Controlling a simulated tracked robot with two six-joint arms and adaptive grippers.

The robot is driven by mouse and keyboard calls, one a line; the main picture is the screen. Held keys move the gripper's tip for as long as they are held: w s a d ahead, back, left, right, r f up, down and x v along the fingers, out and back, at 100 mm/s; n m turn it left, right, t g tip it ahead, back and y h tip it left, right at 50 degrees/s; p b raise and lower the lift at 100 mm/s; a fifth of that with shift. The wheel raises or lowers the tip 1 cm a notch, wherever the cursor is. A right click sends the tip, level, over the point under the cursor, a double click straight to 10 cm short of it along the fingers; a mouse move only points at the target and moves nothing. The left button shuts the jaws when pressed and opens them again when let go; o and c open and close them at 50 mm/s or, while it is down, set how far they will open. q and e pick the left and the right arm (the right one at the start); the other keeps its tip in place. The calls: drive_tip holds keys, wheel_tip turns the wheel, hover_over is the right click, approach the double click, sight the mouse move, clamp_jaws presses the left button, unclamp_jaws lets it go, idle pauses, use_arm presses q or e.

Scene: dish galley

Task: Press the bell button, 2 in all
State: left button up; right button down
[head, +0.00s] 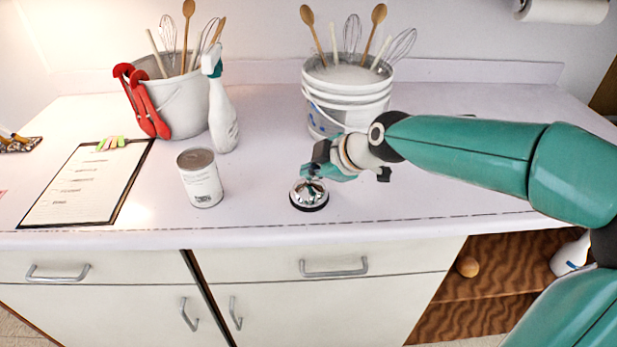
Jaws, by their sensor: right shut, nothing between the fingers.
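The bell (309,197) is a shiny silver dome on a dark base. It stands on the white counter near its front edge, at the middle of the head view. My right gripper (313,186) reaches in from the right and is shut and empty. Its fingertips are at the top of the bell and hide the button. I cannot tell whether they touch it. My left gripper is not in view.
A white can (202,182) stands left of the bell. A clipboard (85,185), a spray bottle (221,110) and a white bucket with red tongs (178,105) are further left. Another utensil bucket (325,112) stands behind my gripper. The counter (255,205) is bare between can and bell.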

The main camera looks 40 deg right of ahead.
sight(310, 181)
drive_tip(key=shift+r, duration=0.1)
drive_tip(key=shift+r+p, duration=0.55)
drive_tip(key=shift+r, duration=0.3)
drive_tip(key=shift+r, duration=0.1)
drive_tip(key=shift+r+p, duration=1.6)
drive_tip(key=shift+r, duration=0.85)
drive_tip(key=shift+f, duration=0.1)
